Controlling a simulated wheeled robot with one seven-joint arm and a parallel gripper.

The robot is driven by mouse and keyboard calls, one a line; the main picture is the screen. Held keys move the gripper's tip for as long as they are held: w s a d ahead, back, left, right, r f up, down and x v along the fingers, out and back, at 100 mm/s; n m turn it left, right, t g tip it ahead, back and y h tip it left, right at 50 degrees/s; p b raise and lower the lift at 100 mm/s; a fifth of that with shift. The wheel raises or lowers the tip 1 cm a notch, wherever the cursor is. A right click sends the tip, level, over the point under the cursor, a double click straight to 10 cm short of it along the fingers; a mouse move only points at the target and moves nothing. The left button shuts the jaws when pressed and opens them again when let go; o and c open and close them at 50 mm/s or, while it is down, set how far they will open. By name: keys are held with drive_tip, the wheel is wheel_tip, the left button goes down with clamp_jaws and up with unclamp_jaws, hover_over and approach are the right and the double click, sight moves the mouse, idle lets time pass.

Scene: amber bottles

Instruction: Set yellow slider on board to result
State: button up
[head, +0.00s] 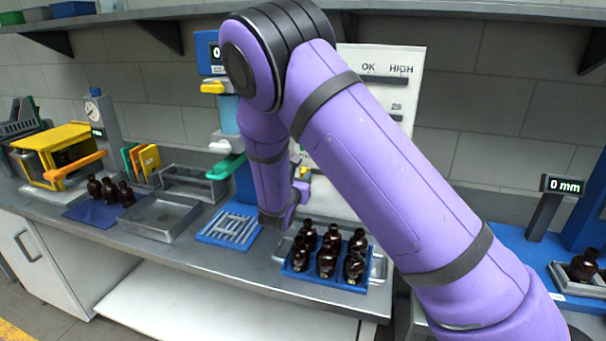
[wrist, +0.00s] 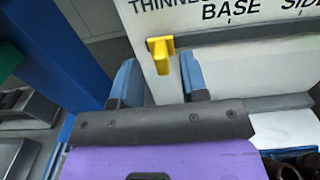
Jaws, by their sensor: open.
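The white board (head: 408,95) stands at the wall behind the bench, with OK and HIGH readable; my arm covers its left part. In the wrist view the board (wrist: 240,68) shows the words BASE and SIDE, with part of another word. The yellow slider (wrist: 160,54) sticks out near the board's left edge. In the head view this slider is hidden behind my arm. My gripper (wrist: 157,72) is open and empty, with its two blue fingers on either side of the slider in the picture. I cannot tell how far the fingertips are from it.
A blue dispenser column (head: 208,62) is left of the board. A blue rack (head: 230,228) and an empty metal tray (head: 160,216) lie on the bench. A 0 mm display (head: 565,186) is at right.

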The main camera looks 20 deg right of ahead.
sight(302, 175)
drive_tip(key=shift+x, duration=1.75)
